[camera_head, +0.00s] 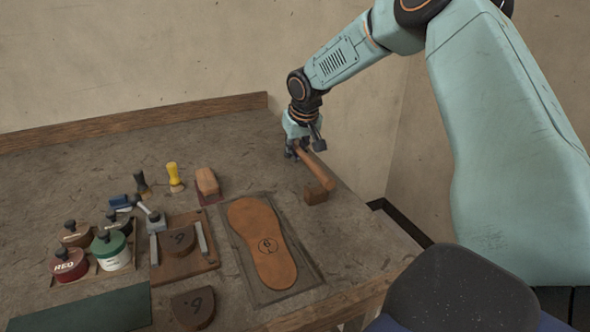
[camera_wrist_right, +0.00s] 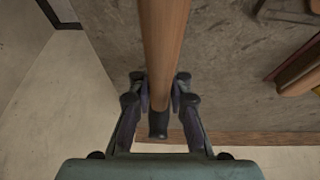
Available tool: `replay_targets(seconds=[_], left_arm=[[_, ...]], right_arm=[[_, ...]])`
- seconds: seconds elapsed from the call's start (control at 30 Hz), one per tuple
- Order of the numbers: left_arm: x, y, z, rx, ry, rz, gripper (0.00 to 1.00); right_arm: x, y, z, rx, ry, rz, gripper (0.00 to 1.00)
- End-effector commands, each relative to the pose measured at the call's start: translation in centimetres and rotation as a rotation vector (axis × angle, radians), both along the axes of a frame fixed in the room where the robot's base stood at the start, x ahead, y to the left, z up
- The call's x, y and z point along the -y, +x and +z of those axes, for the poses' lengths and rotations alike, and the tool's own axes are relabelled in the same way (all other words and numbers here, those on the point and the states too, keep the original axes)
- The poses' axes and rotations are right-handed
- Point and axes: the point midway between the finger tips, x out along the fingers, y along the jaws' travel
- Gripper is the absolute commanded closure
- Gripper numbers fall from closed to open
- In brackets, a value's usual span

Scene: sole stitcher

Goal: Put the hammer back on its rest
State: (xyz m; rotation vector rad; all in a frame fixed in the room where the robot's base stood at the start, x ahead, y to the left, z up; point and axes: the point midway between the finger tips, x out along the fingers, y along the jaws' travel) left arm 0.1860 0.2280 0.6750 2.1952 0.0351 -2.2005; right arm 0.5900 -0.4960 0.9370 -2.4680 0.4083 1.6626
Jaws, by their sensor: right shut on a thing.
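My right gripper (camera_head: 297,149) is at the back right part of the workbench, shut around a brown wooden handle, which I take to be the hammer (camera_head: 316,170). In the right wrist view the handle (camera_wrist_right: 163,45) runs from the top edge down between the fingers (camera_wrist_right: 158,90), with a dark piece (camera_wrist_right: 158,124) at its end. In the head view the handle slants down toward a small wooden block (camera_head: 315,193). I cannot tell whether that block is the rest or part of the hammer, nor whether they touch. My left gripper is not in view.
A leather sole (camera_head: 262,240) lies on a grey board left of the block. Farther left are a brush (camera_head: 207,181), a yellow-handled tool (camera_head: 174,176), a wooden clamp board (camera_head: 170,268) and several lidded pots (camera_head: 112,250). The bench's right edge is close to the block.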

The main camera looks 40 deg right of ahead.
Motion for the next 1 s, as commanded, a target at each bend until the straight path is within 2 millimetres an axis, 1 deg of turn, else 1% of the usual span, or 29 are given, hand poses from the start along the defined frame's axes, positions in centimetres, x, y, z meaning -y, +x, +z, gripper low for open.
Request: replay_targets(seconds=[0.17,0.3,0.4,0.67,0.8,0.83,1.0], left_arm=[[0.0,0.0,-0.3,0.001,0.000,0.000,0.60],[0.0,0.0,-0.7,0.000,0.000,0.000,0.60],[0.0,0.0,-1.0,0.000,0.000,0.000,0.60],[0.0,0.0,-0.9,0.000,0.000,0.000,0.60],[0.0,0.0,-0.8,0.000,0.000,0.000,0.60],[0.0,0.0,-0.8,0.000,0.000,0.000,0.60],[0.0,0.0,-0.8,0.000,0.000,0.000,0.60]], right_arm=[[0.0,0.0,-1.1,0.001,0.000,-0.001,1.00],[0.0,0.0,-3.1,0.000,-0.001,-0.001,1.00],[0.0,0.0,-4.2,0.003,-0.001,-0.001,1.00],[0.0,0.1,-4.1,0.004,-0.001,-0.001,1.00],[0.0,0.1,-4.5,0.003,-0.001,0.000,1.00],[0.0,0.0,-4.6,0.001,0.000,0.000,0.86],[0.0,0.0,-4.6,0.001,0.000,0.000,0.72]])
